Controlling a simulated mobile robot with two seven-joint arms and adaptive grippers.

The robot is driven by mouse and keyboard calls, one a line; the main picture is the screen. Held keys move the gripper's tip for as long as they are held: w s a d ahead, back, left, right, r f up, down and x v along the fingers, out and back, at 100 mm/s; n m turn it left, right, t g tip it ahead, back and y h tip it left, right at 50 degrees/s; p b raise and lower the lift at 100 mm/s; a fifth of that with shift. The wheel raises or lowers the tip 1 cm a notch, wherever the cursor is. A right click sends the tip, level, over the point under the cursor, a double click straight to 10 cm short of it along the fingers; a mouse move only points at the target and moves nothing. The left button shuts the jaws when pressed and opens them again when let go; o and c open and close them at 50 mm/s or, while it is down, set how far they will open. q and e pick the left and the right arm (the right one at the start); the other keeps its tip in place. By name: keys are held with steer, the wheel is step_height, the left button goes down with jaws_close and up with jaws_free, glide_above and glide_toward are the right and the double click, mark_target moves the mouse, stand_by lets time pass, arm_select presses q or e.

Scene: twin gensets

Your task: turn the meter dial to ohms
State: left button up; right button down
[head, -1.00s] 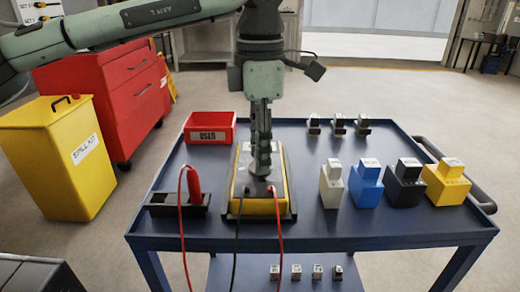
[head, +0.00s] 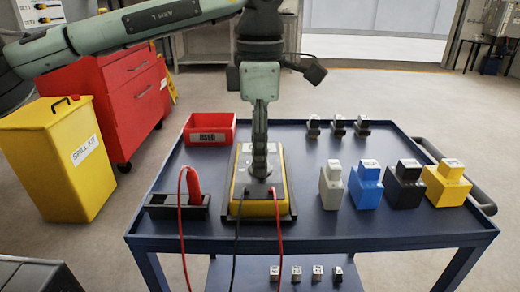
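The yellow meter (head: 262,208) lies in a dark tray on the blue cart, with a black lead and a red lead at its near end. My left gripper (head: 260,174) points straight down over the middle of the meter, its fingertips at or just above the meter's face. The fingers line up one behind the other, so I cannot see whether they are apart or hold anything. The dial and its marks are hidden behind the gripper. My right gripper is not in view.
A dark holder (head: 160,206) with a red probe stands left of the meter. A red bin (head: 208,138) is behind it. Grey, blue (head: 366,192), black and yellow blocks stand to the right, with small parts behind them. The cart's front right is clear.

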arm_select(q)
steer(key=shift+o, duration=1.1)
steer(key=shift+r, duration=0.1)
step_height(320, 180, up, 12)
steer(key=shift+f, duration=0.1)
